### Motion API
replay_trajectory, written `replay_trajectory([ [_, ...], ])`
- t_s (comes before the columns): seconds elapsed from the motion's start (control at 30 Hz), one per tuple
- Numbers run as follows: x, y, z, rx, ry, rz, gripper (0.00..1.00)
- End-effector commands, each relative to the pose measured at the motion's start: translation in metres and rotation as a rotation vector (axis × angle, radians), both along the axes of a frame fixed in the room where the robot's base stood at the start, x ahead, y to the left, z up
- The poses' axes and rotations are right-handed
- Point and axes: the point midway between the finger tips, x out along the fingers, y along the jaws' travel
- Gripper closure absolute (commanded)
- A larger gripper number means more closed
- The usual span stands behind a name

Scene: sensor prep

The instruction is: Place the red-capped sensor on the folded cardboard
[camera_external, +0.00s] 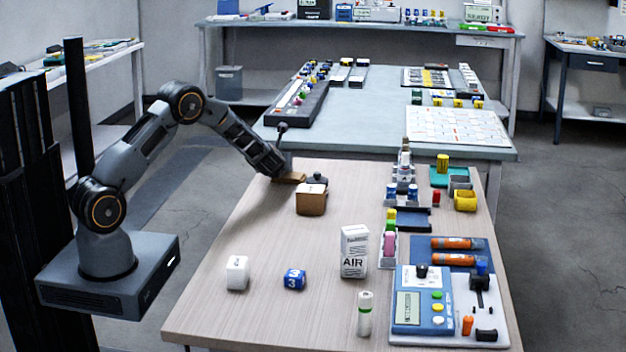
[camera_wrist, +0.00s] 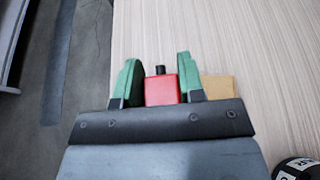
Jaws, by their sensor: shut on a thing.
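The red-capped sensor (camera_wrist: 162,90) shows in the wrist view as a red block with a small black stub at its far end. My gripper (camera_wrist: 157,62) has its two green fingers closed on the sides of the red part. The folded cardboard (camera_wrist: 218,88) is a flat tan piece just right of the right finger, partly hidden by my gripper. In the external view the cardboard (camera_external: 292,177) lies near the table's far left edge, beside the end of my arm. The sensor and fingertips are hidden there. I cannot tell how high the sensor is.
A brown box (camera_external: 311,201) stands just in front of the cardboard, with a dark knobbed object (camera_external: 317,178) behind it. White (camera_external: 237,272) and blue (camera_external: 294,279) cubes and an AIR carton (camera_external: 354,251) stand nearer. Instruments crowd the right side. The table's left middle is clear.

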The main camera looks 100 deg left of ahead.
Motion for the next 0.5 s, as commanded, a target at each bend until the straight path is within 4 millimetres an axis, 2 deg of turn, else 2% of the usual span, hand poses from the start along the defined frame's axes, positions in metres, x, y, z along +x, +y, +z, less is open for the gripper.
replay_trajectory([
  [0.2,0.0,-0.0001,-0.0049,0.0,0.0,0.0,0.88],
  [0.23,0.0,-0.0001,-0.0039,0.0,0.0,0.0,0.62],
  [0.5,0.0,-0.0002,-0.0034,-0.001,0.001,0.0,0.39],
])
